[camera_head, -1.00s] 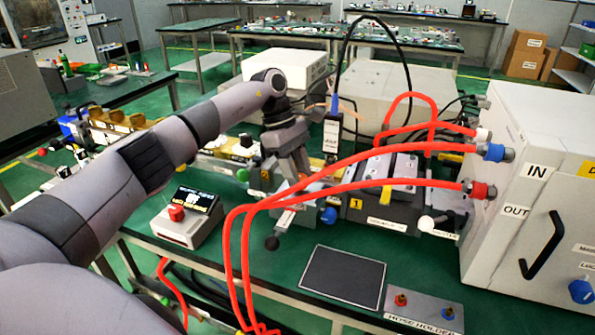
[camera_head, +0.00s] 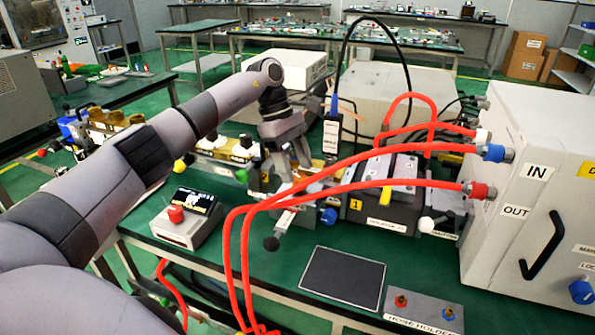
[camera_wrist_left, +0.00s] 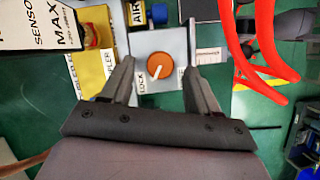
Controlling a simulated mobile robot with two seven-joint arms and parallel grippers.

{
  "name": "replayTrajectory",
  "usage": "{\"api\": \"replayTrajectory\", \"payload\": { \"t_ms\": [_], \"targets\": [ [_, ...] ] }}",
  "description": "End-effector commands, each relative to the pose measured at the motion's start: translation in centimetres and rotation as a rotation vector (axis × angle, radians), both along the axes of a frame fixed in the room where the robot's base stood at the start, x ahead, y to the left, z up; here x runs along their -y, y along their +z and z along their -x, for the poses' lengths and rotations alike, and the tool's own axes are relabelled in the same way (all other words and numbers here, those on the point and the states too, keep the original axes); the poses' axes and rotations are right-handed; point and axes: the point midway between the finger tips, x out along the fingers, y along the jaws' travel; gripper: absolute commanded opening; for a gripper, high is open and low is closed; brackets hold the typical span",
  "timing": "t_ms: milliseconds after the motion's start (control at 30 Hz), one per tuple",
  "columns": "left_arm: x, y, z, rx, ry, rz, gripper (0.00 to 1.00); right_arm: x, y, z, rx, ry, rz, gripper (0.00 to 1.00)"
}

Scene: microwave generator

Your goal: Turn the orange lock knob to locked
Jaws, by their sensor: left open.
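The orange lock knob (camera_wrist_left: 155,72) shows in the left wrist view on a pale block, with the word LOCK (camera_wrist_left: 142,83) at its lower left. A white line on the knob runs on a slant, from upper right to lower left. My left gripper (camera_wrist_left: 158,66) is open, with one finger on each side of the knob. I see gaps between fingers and knob; I cannot tell their height over it. My right gripper is not in view.
Red hoses (camera_head: 345,172) arch from the white IN/OUT cabinet (camera_head: 530,150) close to the right of my left gripper. A black cable loop (camera_head: 375,22) rises behind it. A grey box with a red button (camera_head: 176,213) stands at left. A dark flat pad (camera_head: 342,277) lies in front.

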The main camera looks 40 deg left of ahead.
Motion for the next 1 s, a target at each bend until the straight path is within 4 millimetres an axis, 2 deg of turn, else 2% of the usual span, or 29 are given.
{"api": "replayTrajectory", "payload": {
  "t_ms": [100,300,1000],
  "targets": [
    [-0.9,2.1,-0.1,0.004,0.001,0.0,0.6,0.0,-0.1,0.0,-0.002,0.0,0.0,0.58],
    [-1.7,4.3,-0.1,0.002,0.0,0.0,0.6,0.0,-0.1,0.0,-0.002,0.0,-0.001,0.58],
    [-1.9,4.7,-0.1,0.001,-0.002,0.0,0.6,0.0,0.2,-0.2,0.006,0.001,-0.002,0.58]
  ]
}}
